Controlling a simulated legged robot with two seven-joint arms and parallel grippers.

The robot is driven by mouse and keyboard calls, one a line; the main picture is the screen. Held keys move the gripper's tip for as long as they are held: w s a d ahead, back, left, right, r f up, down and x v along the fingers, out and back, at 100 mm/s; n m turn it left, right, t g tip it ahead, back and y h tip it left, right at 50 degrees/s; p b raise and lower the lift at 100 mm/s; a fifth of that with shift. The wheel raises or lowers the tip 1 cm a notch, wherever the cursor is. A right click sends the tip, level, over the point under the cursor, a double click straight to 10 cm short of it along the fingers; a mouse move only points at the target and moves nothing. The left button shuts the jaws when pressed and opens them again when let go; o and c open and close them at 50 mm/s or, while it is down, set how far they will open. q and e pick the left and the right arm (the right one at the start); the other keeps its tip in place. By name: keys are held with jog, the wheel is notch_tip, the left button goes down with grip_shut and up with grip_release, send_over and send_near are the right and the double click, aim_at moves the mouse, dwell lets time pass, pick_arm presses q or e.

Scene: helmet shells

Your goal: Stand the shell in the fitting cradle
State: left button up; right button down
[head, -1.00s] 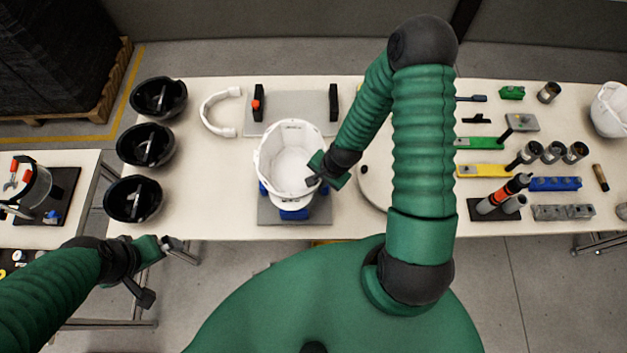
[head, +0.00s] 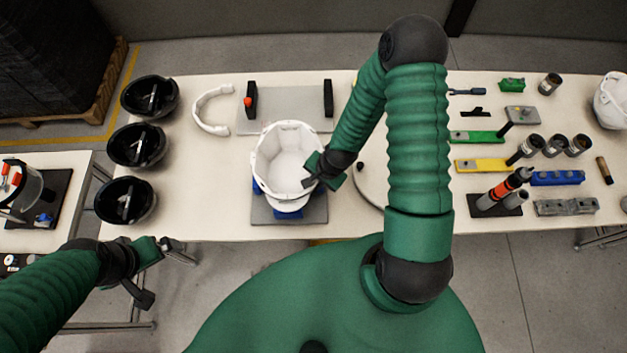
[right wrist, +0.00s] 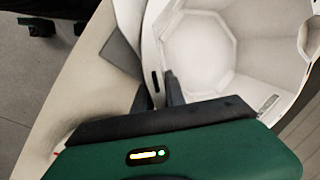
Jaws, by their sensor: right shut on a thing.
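The white shell (head: 287,158) is open side up over the fitting cradle, a grey plate (head: 262,212) with blue supports (head: 258,187) in the head view. Supports show at its sides and near edge; I cannot tell whether it rests on them. My right gripper (head: 311,181) is shut on the shell's near right rim. In the right wrist view the shell's pale inside (right wrist: 205,55) fills the upper right and a dark finger (right wrist: 173,88) lies against its wall. My left gripper (head: 178,250) is off the table's near left edge, apart from the shell; its jaw opening is unclear.
Several black helmet shells (head: 137,146) line the table's left end, beside a white curved band (head: 209,110). A grey plate with black posts (head: 285,98) stands behind the cradle. A round pale disc (head: 370,185) is to its right. Tools and blocks (head: 557,178) crowd the right side.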

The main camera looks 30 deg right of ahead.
jog(key=shift+d+f, duration=0.1)
jog(key=shift+f, duration=0.05)
jog(key=shift+a+f, duration=0.1)
jog(key=shift+a, duration=0.6)
jog(key=shift+a+b, duration=0.25)
jog(key=shift+b, duration=0.05)
jog(key=shift+f, duration=0.15)
jog(key=shift+d+f, duration=0.1)
jog(key=shift+d, duration=0.05)
jog(key=c, duration=1.7)
grip_release()
jog(key=shift+d, duration=0.2)
jog(key=o, duration=0.4)
jog(key=shift+d+f, duration=0.1)
jog(key=shift+d, duration=0.25)
jog(key=shift+a, duration=0.35)
jog(key=shift+a+r, duration=0.1)
jog(key=shift+r, duration=0.2)
pick_arm(q)
jog(key=shift+a+f, duration=0.2)
jog(key=shift+a, duration=0.45)
pick_arm(e)
jog(key=v, duration=1.6)
jog(key=shift+s, duration=0.2)
